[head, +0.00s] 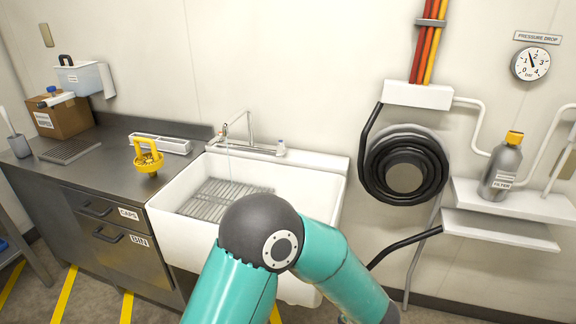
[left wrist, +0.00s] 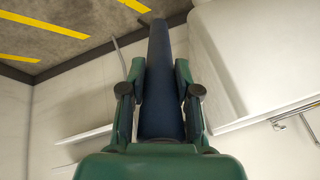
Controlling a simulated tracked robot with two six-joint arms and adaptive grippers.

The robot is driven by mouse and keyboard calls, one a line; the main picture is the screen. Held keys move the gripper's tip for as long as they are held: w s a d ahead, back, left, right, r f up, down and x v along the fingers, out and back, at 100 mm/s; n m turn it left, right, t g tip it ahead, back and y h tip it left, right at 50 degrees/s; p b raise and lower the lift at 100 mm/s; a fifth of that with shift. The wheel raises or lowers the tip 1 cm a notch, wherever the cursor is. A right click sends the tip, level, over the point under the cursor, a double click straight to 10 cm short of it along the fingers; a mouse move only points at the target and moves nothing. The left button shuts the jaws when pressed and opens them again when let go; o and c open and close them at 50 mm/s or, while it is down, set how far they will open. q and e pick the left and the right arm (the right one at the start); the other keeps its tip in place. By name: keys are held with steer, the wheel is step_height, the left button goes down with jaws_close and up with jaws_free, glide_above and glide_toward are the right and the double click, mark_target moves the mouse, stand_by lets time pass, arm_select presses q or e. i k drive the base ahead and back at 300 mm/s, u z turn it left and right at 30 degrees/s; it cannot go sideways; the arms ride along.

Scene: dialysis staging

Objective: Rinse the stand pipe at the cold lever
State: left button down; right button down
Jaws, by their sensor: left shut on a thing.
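In the left wrist view my left gripper (left wrist: 160,72) is shut on a dark blue tube (left wrist: 160,112), which may be the stand pipe. The tube points away from the camera toward the floor edge, beside the white sink. In the head view my teal arm covers the front of the sink (head: 177,240), and its gripper is hidden. The tap (head: 250,128) stands at the sink's back edge, with a thin stream falling from its spout. I cannot make out which part is the cold lever. My right gripper is in neither view.
A yellow fitting (head: 148,157) and a white tray (head: 160,143) stand on the steel counter left of the sink. A black coiled hose (head: 437,165) hangs on the wall. A filter bottle (head: 502,168) stands on the right shelf. A grey rack lies in the basin.

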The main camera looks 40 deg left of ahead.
mark_target(280, 143)
steer(key=u, duration=0.1)
steer(key=k, duration=1.05)
steer(key=u, duration=0.5)
steer(key=i, duration=1.05)
steer(key=u, duration=0.05)
